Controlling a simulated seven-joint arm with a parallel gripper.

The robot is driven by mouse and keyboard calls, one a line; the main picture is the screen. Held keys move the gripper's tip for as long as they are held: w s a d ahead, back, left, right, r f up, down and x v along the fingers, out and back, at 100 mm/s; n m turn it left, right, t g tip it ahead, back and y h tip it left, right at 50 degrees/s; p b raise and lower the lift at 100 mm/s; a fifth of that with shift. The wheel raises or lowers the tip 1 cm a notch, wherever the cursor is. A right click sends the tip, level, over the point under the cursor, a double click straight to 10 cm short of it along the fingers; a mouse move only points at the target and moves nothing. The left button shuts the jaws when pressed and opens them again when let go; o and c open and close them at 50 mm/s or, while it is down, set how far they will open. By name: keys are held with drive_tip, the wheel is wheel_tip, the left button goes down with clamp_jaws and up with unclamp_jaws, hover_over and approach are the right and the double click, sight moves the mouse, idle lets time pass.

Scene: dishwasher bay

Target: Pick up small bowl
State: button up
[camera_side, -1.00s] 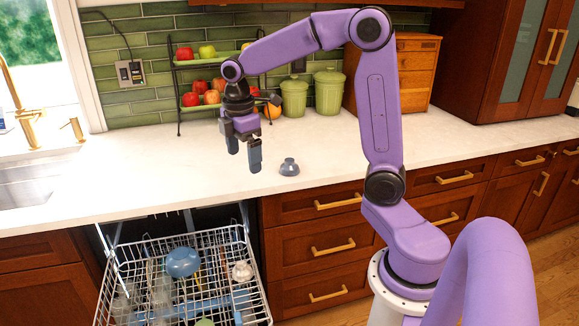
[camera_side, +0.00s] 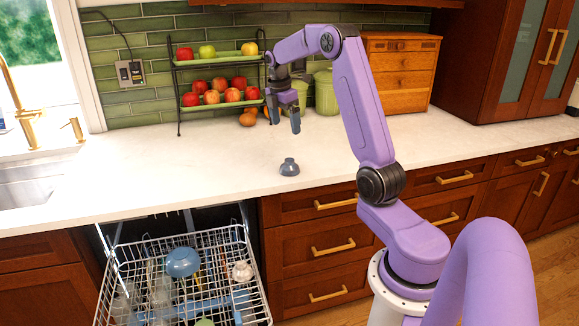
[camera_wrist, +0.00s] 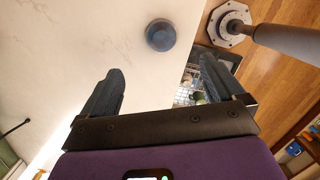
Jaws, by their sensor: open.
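A small blue-grey bowl (camera_side: 289,169) sits on the white countertop near its front edge, and looks upside down with its narrow foot on top. It also shows in the wrist view (camera_wrist: 160,36), beyond the fingertips and roughly centred between them. My gripper (camera_side: 284,119) points down, open and empty, above the counter and behind the bowl. The wrist view shows its two dark fingers (camera_wrist: 161,70) spread apart with nothing between them. A larger blue bowl (camera_side: 182,262) lies in the dishwasher rack.
The pulled-out dishwasher rack (camera_side: 240,234) stands below the counter at left, with several dishes. A two-tier fruit stand (camera_side: 218,106), green canisters (camera_side: 327,97) and a wooden drawer box (camera_side: 401,72) stand along the back wall. The counter around the bowl is clear.

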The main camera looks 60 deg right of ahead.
hover_over(289, 160)
wheel_tip(289, 160, down, 9)
drive_tip(key=shift+w+f, duration=0.1)
drive_tip(key=shift+d+f, duration=0.2)
drive_tip(key=shift+f, duration=2.45)
drive_tip(key=c, duration=1.1)
